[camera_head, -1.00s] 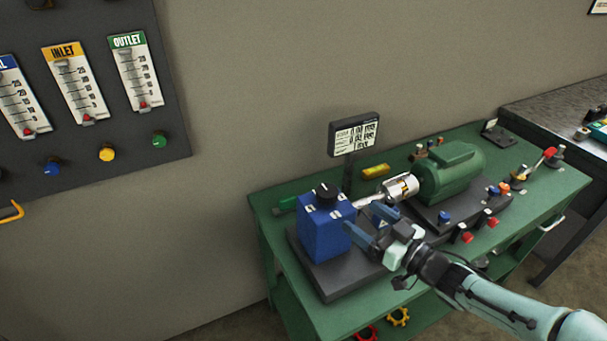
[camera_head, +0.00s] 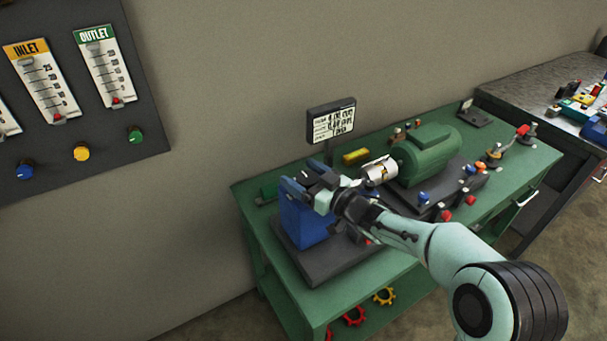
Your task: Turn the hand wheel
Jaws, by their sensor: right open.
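The blue box (camera_head: 303,222) stands on a dark base plate at the left end of the green bench (camera_head: 365,270). A red toothed wheel (camera_head: 354,316) and a yellow toothed wheel (camera_head: 384,296) show low at the bench's front. My left gripper is not in view.
A small display (camera_head: 331,122) stands behind the box. A green motor (camera_head: 427,155) with a silver coupling (camera_head: 379,171) sits to the right. A dark wall panel (camera_head: 140,95) with gauges is at the left. A grey table (camera_head: 540,88) stands at the right.

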